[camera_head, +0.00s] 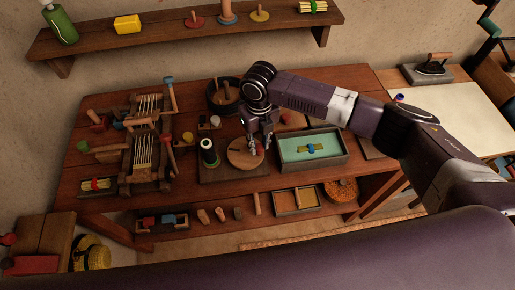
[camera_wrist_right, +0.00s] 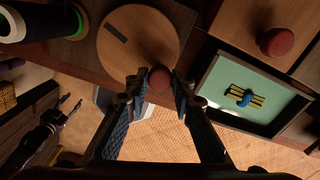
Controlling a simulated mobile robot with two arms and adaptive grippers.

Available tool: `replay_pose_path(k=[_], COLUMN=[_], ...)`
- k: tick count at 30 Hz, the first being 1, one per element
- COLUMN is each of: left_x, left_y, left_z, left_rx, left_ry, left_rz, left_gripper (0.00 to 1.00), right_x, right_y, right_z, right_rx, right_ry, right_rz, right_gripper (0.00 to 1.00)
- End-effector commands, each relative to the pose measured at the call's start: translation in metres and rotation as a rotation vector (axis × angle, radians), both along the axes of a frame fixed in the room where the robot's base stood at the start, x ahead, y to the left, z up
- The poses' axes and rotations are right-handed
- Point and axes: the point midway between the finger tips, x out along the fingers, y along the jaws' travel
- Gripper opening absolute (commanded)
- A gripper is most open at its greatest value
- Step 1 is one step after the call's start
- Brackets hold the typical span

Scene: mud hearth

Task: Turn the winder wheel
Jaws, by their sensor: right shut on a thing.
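The winder wheel (camera_head: 246,152) is a flat round wooden disc on a dark board on the bench. It also shows in the right wrist view (camera_wrist_right: 135,42), with a short dark mark on its face. A reddish-brown knob (camera_wrist_right: 159,78) stands at its near edge. My right gripper (camera_head: 259,147) reaches over from the right and is shut on this knob, one finger on each side. A dark spool (camera_head: 209,152) with a pale top and green base ring stands left of the wheel. A dark shape like my left gripper (camera_wrist_right: 68,103) shows at lower left in the wrist view; its jaws are unclear.
A green-lined tray (camera_head: 312,148) with a tied yellow bundle lies close right of the wheel. A small loom (camera_head: 146,145) stands on the left, a dark round bowl (camera_head: 222,96) behind. A wall shelf (camera_head: 180,35) spans the back.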

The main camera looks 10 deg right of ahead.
Motion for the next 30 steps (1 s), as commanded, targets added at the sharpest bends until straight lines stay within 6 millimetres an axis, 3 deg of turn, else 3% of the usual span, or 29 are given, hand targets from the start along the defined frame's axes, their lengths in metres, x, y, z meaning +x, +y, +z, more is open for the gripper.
replay_pose_path(k=[15, 30], left_x=[0.000, 0.000], left_y=[0.000, 0.000], left_z=[-0.019, -0.020], left_rx=[0.000, 0.000], left_ry=[0.000, 0.000], left_rz=[0.000, 0.000], left_gripper=[0.41, 0.41], right_x=[0.015, 0.017], right_y=[-0.002, -0.002], right_z=[0.001, 0.002], right_rx=[0.000, 0.000], right_ry=[-0.006, -0.006], right_rz=[0.299, 0.339], right_gripper=[0.00, 0.00])
